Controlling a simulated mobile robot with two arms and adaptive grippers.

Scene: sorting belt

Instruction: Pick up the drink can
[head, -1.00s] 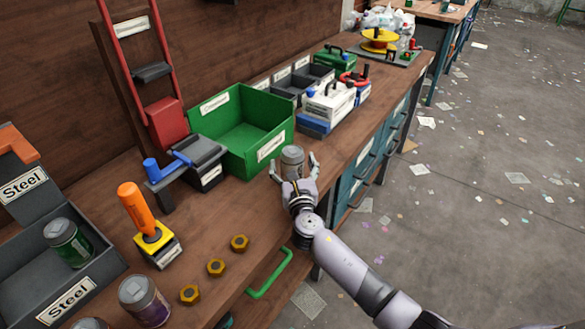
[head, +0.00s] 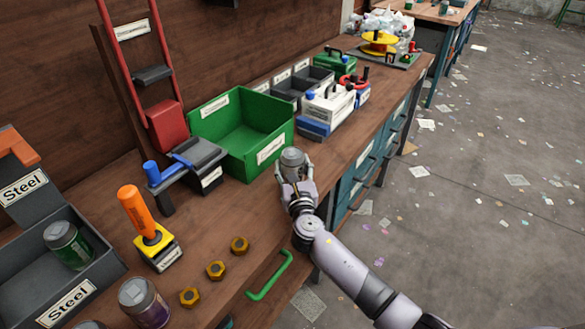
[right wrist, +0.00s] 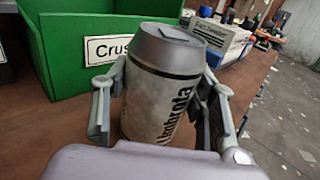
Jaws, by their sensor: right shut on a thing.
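The drink can (head: 292,160) is silver with a pale label and dark lettering. It stands upright on the wooden bench, beside the right front corner of the green bin. In the right wrist view the can (right wrist: 160,95) fills the middle, with its top clear. My right gripper (head: 295,174) is shut on the can, with one finger on each side; the fingers also show in the right wrist view (right wrist: 160,108). The can's lower part is hidden behind the palm. My left gripper is not in view.
The green bin (head: 218,103) stands close behind the can. A white and blue toolbox (head: 328,108) is farther along the bench (head: 215,230). A grey Steel bin (head: 40,285) holds a green can (head: 68,247).

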